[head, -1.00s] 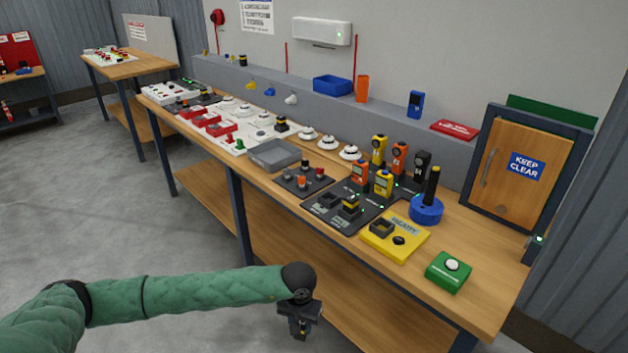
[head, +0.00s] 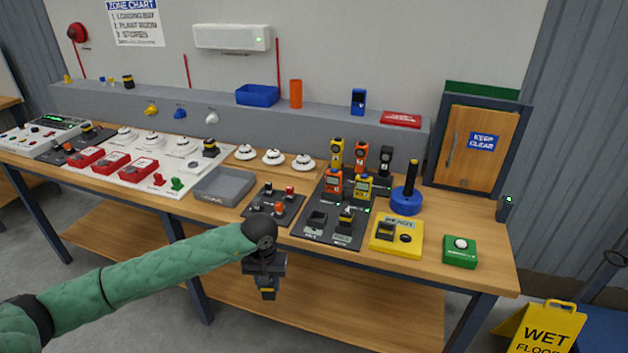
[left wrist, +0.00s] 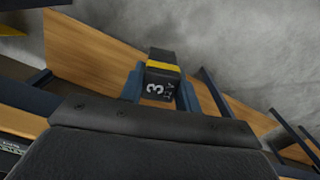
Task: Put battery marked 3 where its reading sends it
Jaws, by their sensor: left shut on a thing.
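My left gripper (head: 266,272) is shut on the battery marked 3 (head: 268,293), a black block with a yellow band. It hangs in front of the bench's front edge, apart from the bench. In the left wrist view the battery (left wrist: 163,78) sits between the fingers, with its white 3 showing; the smaller print beside it is hard to read. A yellow box (head: 410,250) with a dark socket and a round black part stands on the bench. A dark mat (head: 325,234) left of it carries two bays, one holding a yellow-banded black block (head: 345,216). My right gripper is out of view.
A grey tray (head: 225,186) and a small dark board with red and orange parts (head: 272,206) are near the gripper. Several handheld meters, a blue round stand (head: 406,203) and a green button box (head: 460,253) stand to the right. A wet-floor sign (head: 543,328) is on the floor.

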